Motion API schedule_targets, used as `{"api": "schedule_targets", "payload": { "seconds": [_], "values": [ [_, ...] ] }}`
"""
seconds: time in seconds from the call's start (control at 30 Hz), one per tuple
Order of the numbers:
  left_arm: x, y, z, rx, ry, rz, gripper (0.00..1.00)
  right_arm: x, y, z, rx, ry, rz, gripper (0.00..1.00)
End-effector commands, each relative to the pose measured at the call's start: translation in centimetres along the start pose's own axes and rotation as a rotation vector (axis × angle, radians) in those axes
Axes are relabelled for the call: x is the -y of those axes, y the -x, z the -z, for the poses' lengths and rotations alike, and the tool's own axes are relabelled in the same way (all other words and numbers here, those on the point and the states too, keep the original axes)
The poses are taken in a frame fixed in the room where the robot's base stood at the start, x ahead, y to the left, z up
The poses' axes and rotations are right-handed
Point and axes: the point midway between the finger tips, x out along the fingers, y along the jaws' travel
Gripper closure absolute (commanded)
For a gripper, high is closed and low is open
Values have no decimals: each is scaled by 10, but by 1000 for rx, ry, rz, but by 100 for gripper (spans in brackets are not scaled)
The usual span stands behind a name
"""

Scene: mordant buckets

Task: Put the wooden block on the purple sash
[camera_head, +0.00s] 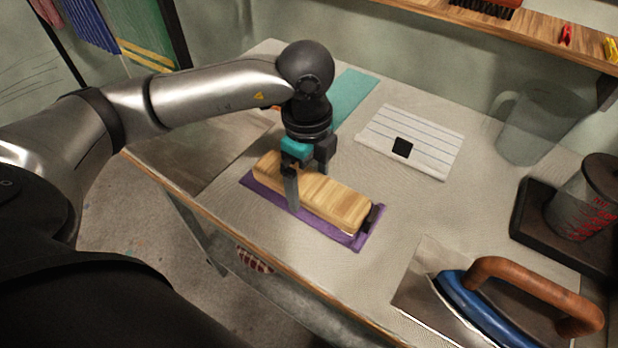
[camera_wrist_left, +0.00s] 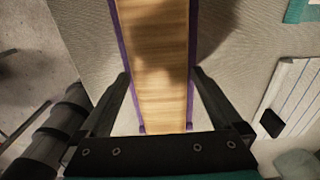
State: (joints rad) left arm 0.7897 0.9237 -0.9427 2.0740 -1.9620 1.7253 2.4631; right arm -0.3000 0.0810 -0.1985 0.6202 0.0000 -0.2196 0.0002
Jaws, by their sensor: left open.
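The wooden block (camera_head: 328,199) lies lengthwise on the purple sash (camera_head: 357,243), near the table's front edge. Purple shows along the block's front side and at its right end. In the left wrist view the wooden block (camera_wrist_left: 160,60) runs between the two open fingers (camera_wrist_left: 163,85), and there is a gap on both sides. Strips of the purple sash (camera_wrist_left: 125,50) show along both long sides of the block. My right gripper is not in view.
A blue iron with a wooden handle (camera_head: 530,290) stands on a plate at the front right. A striped white cloth (camera_head: 425,130) with a black square and a teal strip (camera_head: 354,92) lie behind. A clear jug (camera_head: 540,120) and a dark canister (camera_head: 585,205) stand at right.

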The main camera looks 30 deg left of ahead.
Motion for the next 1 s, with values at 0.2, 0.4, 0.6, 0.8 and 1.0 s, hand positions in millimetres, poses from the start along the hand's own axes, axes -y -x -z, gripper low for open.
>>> {"api": "schedule_targets", "payload": {
  "seconds": [0.2, 0.4, 0.6, 0.8, 1.0],
  "values": [
    [1, 42, 0, 0, -1, 6, 0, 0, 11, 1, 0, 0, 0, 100],
    [1, 86, 0, 0, -1, 6, 0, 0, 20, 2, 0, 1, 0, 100],
    [1, 114, 0, 1, 0, 3, 0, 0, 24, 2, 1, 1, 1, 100],
    [0, 121, 0, 0, -1, 0, 0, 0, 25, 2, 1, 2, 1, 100],
    [0, 121, 0, 0, 0, 0, 0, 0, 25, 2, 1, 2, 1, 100]
  ]
}}
